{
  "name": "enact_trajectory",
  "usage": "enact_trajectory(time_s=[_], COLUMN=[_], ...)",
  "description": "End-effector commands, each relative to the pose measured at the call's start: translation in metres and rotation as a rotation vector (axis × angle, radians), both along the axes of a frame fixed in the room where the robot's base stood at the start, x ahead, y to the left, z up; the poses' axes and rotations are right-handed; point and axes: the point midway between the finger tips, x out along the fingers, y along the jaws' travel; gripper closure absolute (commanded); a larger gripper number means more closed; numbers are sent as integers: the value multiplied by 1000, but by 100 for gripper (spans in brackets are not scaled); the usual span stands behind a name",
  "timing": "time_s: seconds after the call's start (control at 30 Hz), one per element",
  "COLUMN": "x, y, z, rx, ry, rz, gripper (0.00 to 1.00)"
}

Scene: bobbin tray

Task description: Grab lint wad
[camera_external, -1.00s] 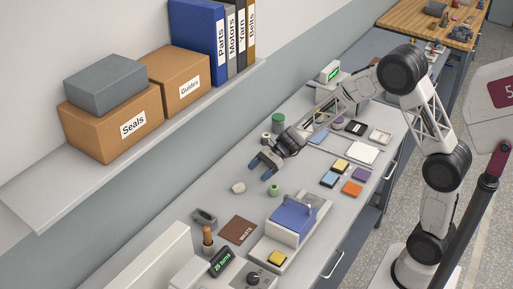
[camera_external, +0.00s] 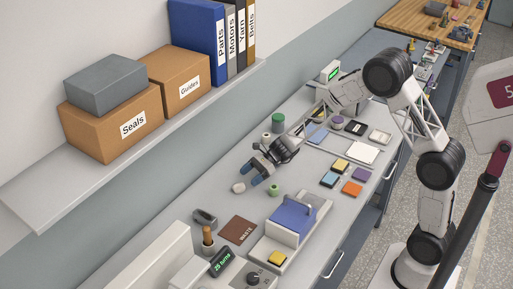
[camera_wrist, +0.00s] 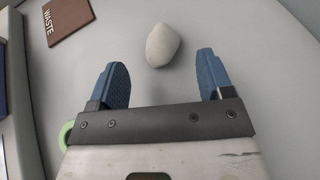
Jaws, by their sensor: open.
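The lint wad (camera_external: 238,187) is a small pale, rounded lump lying on the grey bench. In the wrist view the lint wad (camera_wrist: 161,45) lies just beyond the fingertips, between their lines, touching neither finger. My gripper (camera_external: 257,172) is open and empty, with blue fingers, close to the wad on its upper right side in the external view. The wrist view shows both fingers of my gripper (camera_wrist: 162,72) spread wide apart. How high the fingers are above the bench is hard to tell.
A green bobbin (camera_external: 274,190) stands close to my gripper. The brown WASTE mat (camera_external: 238,230) lies nearer the front, beside a machine with a blue cover (camera_external: 294,216). Coloured blocks (camera_external: 341,166) lie to the right. Bare bench surrounds the wad.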

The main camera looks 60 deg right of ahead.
Motion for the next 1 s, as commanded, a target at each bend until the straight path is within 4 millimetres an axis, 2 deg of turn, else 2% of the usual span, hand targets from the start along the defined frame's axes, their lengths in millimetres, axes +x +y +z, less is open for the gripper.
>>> enact_trajectory(time_s=[0.47,1.0], x=[2,17], y=[5,46], z=[-2,-22], rx=[0,1], ry=[0,0], rz=[0,0], gripper=[26,26])
